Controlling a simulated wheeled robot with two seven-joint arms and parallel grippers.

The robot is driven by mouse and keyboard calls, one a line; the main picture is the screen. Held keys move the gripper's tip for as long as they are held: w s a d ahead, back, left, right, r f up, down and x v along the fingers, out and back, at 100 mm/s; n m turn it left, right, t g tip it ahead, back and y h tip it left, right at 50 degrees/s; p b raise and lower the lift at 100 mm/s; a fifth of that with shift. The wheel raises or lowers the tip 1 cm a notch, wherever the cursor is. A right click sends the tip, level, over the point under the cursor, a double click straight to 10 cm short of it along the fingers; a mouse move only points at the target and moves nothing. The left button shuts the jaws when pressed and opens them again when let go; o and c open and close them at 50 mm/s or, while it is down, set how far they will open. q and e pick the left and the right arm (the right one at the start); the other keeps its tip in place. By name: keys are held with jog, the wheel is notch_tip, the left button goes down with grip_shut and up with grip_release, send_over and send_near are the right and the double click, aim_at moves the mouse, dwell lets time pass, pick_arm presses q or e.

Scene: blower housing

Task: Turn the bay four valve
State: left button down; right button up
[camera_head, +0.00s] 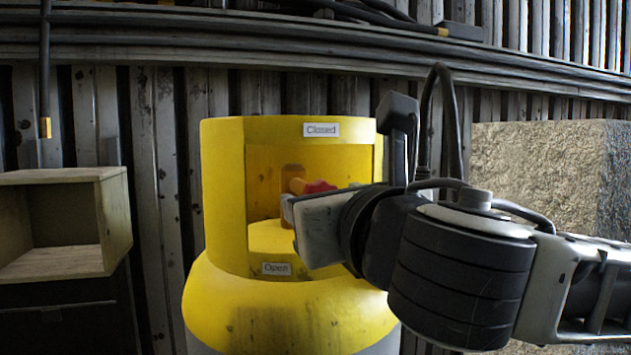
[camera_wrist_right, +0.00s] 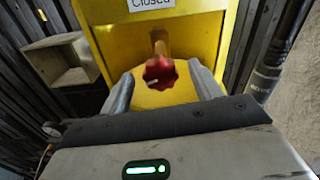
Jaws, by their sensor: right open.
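A red valve knob (camera_wrist_right: 160,73) sits on a brass stem inside a yellow housing (camera_head: 222,190). In the head view the red knob (camera_head: 318,187) is partly hidden behind my right gripper. The housing carries a "Closed" label (camera_head: 321,130) at its upper rim and an "Open" label (camera_head: 276,268) at its lower edge. My right gripper (camera_wrist_right: 164,88) is open, with one finger to each side of the knob. The fingers appear apart from the knob; exact depth is hard to tell. My left gripper is not in view.
A wooden open box (camera_head: 60,222) stands on a dark cabinet (camera_head: 70,315) at the left. A rough stone-like block (camera_head: 545,170) is at the right. Corrugated wall and pipes (camera_head: 180,45) run behind the housing.

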jog(key=x, duration=0.5)
jog(key=shift+p, duration=0.4)
jog(key=c, duration=1)
